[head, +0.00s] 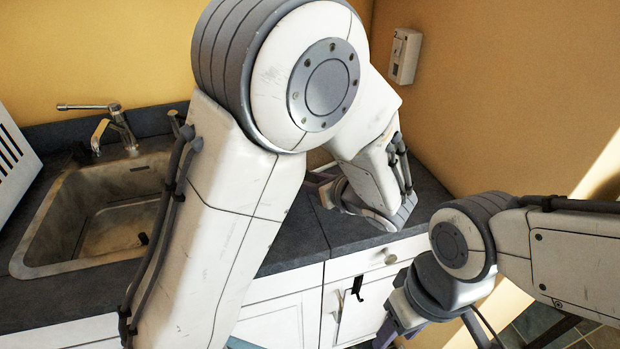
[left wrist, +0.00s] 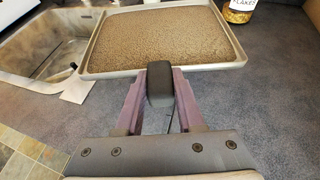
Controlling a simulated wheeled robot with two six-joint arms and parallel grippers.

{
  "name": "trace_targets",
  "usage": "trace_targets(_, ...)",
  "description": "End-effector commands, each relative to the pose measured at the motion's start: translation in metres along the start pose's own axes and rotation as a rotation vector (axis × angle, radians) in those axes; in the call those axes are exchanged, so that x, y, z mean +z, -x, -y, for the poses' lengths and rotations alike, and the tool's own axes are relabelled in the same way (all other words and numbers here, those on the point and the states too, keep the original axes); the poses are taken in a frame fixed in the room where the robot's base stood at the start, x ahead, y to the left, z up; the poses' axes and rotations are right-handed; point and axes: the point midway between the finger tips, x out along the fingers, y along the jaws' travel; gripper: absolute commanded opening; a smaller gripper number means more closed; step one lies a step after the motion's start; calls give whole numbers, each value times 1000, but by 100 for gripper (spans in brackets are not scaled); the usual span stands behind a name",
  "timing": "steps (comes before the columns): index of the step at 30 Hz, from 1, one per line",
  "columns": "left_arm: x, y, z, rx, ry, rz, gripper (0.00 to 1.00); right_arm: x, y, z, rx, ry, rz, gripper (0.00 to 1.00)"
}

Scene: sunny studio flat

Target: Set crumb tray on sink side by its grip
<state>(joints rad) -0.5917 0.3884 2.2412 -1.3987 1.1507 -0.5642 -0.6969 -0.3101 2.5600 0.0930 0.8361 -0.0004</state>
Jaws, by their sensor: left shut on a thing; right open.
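The crumb tray (left wrist: 215,68), a pale shallow tray covered in brown crumbs, shows in the left wrist view just right of the sink (left wrist: 50,48). My left gripper (left wrist: 159,92) has its purple fingers shut on the tray's dark grip (left wrist: 159,80). The tray is over the dark counter (left wrist: 270,90); I cannot tell whether it touches it. In the head view my left arm hides the tray and most of that gripper. The sink (head: 45,225) is at the left there. My right gripper (head: 388,336) is open, low in front of the cabinet, partly cut off.
A jar with a flakes label (left wrist: 240,10) stands close behind the tray's right corner. A pale flat piece (left wrist: 65,88) lies by the sink's front edge. A tap (head: 120,130) rises behind the sink. A white slotted object (head: 12,165) stands at the far left.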

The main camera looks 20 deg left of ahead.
Motion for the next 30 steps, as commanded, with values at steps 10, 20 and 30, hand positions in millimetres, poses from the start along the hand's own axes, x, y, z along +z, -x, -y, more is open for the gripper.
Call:
trace_targets(10, -25, -12, 1, -2, -1, 1, 0, 1, -23, -2, 0, 0, 0, 50)
trace_targets(20, -46, -22, 1, -1, -1, 1, 0, 2, -41, -3, 0, 0, 0, 50)
trace_targets(30, -63, -30, 1, -1, -1, 1, 0, 3, -56, -4, 0, 0, 0, 50)
